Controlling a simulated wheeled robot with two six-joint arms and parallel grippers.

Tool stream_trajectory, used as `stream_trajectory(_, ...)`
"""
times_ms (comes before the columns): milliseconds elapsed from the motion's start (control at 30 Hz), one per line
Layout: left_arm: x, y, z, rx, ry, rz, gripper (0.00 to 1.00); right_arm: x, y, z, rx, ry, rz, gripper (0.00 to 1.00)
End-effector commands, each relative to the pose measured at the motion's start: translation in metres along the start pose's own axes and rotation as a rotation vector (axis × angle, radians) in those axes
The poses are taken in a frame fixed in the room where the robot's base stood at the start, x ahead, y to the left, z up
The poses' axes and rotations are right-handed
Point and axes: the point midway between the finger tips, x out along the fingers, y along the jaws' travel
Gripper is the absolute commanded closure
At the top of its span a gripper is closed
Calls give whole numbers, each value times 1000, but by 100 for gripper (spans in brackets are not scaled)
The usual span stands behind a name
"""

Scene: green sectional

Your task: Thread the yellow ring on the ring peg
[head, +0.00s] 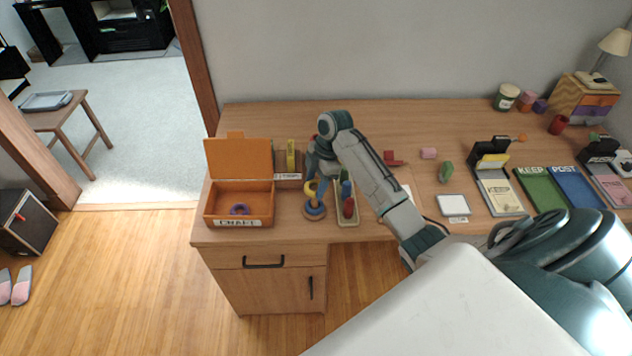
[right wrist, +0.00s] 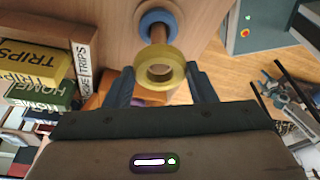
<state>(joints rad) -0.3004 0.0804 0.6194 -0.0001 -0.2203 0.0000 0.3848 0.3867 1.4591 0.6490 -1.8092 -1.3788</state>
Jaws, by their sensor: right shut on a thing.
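The yellow ring (head: 309,189) is between the fingers of my right gripper (head: 321,177), which is shut on it. It is just above the ring peg, whose base (head: 315,216) stands near the desk's front edge with a blue ring (head: 316,208) low on it. In the right wrist view the yellow ring (right wrist: 160,68) sits between the fingers (right wrist: 160,84). The wooden peg (right wrist: 157,36) runs from the blue ring (right wrist: 158,20) toward the yellow ring's opening. I cannot tell whether the peg tip is inside it. My left gripper is out of view.
An open orange box (head: 240,222) with a purple ring (head: 239,209) is just left of the peg. A tray (head: 347,221) with colored pieces stands close on the right. Books (head: 290,157) stand behind. My right forearm covers part of the desk (head: 400,120).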

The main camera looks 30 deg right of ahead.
Motion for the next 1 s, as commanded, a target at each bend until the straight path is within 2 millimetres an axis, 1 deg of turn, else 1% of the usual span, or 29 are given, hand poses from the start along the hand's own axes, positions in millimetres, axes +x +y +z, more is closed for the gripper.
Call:
stream_trajectory(33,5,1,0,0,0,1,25,5,0,1,0,0,0,71)
stream_trajectory(133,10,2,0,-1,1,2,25,9,0,3,0,0,0,71)
stream_trajectory(1000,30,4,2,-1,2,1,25,50,0,14,1,0,-2,71)
